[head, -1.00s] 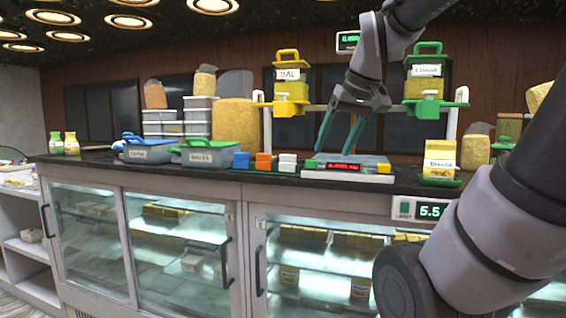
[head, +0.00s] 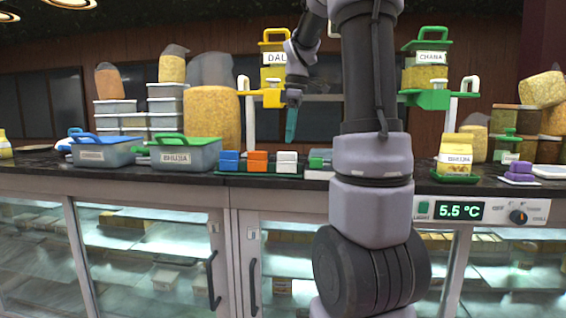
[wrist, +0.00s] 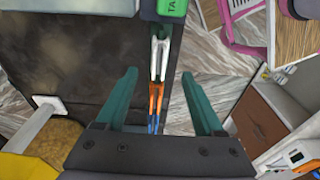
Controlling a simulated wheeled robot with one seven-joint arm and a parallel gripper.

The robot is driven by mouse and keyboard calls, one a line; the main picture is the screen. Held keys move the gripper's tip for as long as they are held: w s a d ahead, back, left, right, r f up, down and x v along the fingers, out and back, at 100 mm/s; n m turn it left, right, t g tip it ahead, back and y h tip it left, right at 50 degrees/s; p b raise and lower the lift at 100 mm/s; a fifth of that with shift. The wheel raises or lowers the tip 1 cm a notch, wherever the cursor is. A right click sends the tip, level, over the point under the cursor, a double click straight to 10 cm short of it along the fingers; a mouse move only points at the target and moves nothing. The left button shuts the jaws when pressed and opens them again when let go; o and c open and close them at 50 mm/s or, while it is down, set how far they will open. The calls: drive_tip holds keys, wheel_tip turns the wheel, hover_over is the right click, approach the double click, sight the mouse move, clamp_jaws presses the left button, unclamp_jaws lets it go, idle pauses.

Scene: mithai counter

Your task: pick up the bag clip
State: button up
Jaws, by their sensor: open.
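Several coloured pieces that look like bag clips stand in a row on a green tray (head: 262,174) at the counter's front edge: a blue clip (head: 229,161), an orange clip (head: 258,161) and a white clip (head: 287,161). My gripper (wrist: 158,77) is open and empty. In the wrist view the white clip (wrist: 159,57), orange clip (wrist: 155,98) and blue clip (wrist: 153,124) line up between its teal fingers, below them. In the head view one finger (head: 291,125) shows above the white clip, and my arm hides the rest.
A grey bhujia tub (head: 185,155) and a blue-lidded tub (head: 103,152) stand left of the clips. A bhujia packet (head: 455,155) stands to the right. Glass display cases lie below the counter (head: 50,167).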

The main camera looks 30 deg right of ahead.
sight(287, 155)
drive_tip(key=f, duration=0.7)
drive_tip(key=shift+w+a, duration=0.4)
drive_tip(key=shift+r, duration=0.1)
clamp_jaws()
